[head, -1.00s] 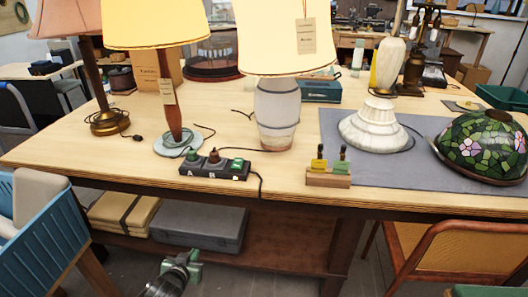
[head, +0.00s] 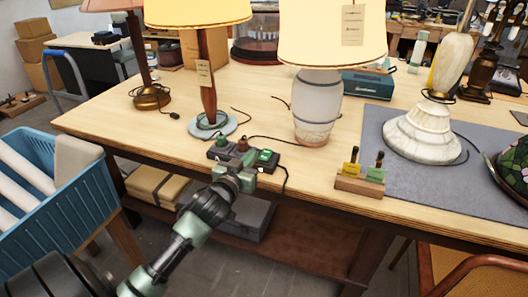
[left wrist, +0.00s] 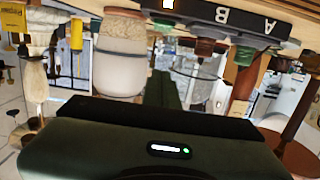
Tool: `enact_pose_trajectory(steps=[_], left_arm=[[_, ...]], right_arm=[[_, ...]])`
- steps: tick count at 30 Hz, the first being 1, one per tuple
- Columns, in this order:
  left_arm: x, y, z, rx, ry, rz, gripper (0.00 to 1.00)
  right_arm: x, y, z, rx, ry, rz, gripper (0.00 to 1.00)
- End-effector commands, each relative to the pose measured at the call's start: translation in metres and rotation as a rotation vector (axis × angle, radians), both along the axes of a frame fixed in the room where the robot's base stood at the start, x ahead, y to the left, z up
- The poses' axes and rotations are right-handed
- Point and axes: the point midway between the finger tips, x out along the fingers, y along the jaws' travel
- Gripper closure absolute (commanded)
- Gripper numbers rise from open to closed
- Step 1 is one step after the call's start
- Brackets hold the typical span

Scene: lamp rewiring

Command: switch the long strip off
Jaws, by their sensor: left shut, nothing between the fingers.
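The long strip (head: 229,158) is a dark bar near the table's front edge, with a green plug (head: 221,142) and a brown plug (head: 242,145) along it. A bright green switch (head: 265,155) sits at its right end. In the left wrist view the strip (left wrist: 240,22) is upside down along the top, with letters A and B readable. My left gripper (head: 240,171) is shut and empty, just in front of the strip, and hides part of its front. In the left wrist view its fingers (left wrist: 163,88) point toward the strip; contact cannot be told. My right gripper is not in view.
A wooden block with yellow and green tags (head: 360,183) stands to the right. Several lamps stand behind, including a white ceramic one (head: 317,105) close to the strip. A black cord (head: 285,180) hangs over the table edge. A blue crate (head: 65,205) is at left.

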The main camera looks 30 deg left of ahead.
Motion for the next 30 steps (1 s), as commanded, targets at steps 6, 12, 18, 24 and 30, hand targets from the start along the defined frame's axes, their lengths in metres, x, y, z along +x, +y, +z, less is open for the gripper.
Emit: enact_pose_trajectory(steps=[6,12,18,24,30], left_arm=[[0.032,0.008,-0.002,0.002,0.001,0.002,1.00],[0.074,0.018,-0.007,0.001,0.000,0.002,1.00],[0.095,0.023,-0.029,-0.001,0.006,0.001,1.00],[0.097,0.024,-0.048,0.000,0.001,0.001,1.00],[0.098,0.023,-0.052,0.001,0.001,0.000,1.00]], right_arm=[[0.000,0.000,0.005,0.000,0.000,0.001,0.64],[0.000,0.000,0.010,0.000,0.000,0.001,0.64],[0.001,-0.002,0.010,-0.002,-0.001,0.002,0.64],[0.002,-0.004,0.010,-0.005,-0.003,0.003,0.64],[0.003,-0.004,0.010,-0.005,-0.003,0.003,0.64]])
